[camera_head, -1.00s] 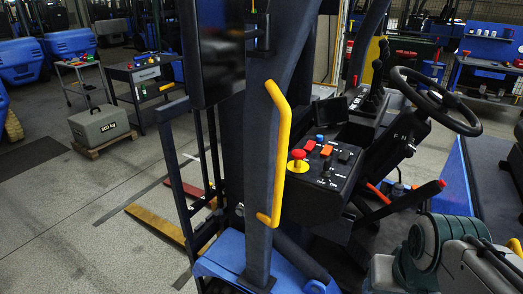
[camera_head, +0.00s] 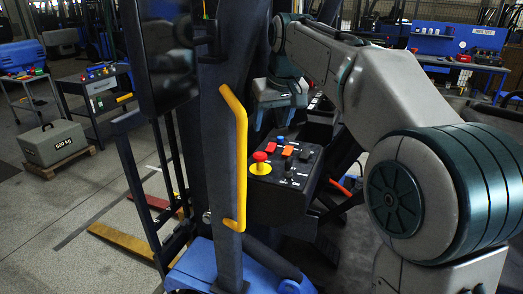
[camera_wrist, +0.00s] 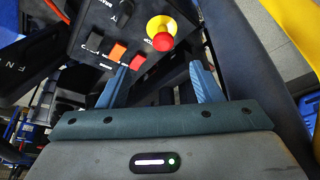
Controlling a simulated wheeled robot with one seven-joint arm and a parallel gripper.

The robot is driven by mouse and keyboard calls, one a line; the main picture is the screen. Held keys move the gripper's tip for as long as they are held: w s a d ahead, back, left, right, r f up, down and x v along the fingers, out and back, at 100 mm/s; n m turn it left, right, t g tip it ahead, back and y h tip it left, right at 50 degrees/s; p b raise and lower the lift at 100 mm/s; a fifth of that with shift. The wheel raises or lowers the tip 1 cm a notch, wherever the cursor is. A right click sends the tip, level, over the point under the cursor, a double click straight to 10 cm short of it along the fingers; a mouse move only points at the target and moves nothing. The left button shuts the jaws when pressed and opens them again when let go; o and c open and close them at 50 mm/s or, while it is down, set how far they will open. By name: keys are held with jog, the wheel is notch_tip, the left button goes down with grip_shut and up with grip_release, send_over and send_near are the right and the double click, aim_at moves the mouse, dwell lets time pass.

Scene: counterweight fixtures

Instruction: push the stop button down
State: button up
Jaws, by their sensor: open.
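The stop button (camera_head: 260,157) is a red mushroom head on a yellow base, at the left end of a dark control panel (camera_head: 284,191). In the wrist view the stop button (camera_wrist: 162,42) is near the top centre, beyond and roughly between my fingertips. My gripper (camera_wrist: 159,75) is open, its two blue-grey fingers apart with nothing between them. No contact with the button shows. In the head view my arm's end hangs behind and above the panel; its fingers are not clearly visible there.
A yellow grab handle (camera_head: 238,150) on a dark upright post stands just left of the panel. Orange, red and black switches (camera_head: 287,151) sit beside the button. Open floor lies between.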

aim_at(260, 154)
jog(key=x, duration=0.9)
jog(key=w+a+p+x, duration=0.1)
jog(key=x, duration=0.3)
jog(key=shift+w, duration=0.15)
